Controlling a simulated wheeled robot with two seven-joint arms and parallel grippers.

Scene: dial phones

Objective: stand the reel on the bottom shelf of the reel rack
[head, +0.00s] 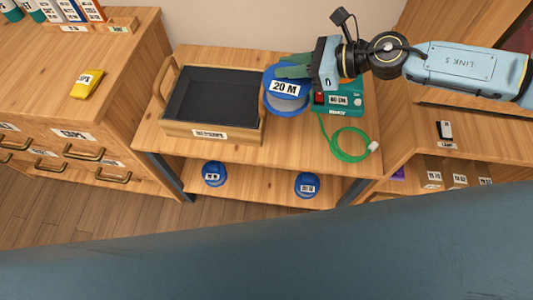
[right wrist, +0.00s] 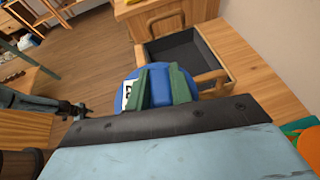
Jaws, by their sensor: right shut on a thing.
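My right gripper (head: 290,70) is shut on a blue reel (head: 287,101) with a white "20 M" label and a grey middle. The reel is upright, just right of the black-lined tray, over the top board of the reel rack (head: 215,156). I cannot tell whether it touches the board. The right wrist view shows the green fingers (right wrist: 160,87) across the blue reel (right wrist: 128,87), its label partly hidden. The bottom shelf (head: 258,184) carries two small blue reels, one left (head: 214,172) and one right (head: 307,184). My left gripper is not clearly seen.
The wooden tray (head: 205,134) fills the top board's left. A teal box (head: 345,98) with a coiled green cord (head: 347,154) stands at the right. The bottom shelf is bare between its two reels. A drawer cabinet (head: 95,115) stands left, a shelf unit (head: 430,150) right.

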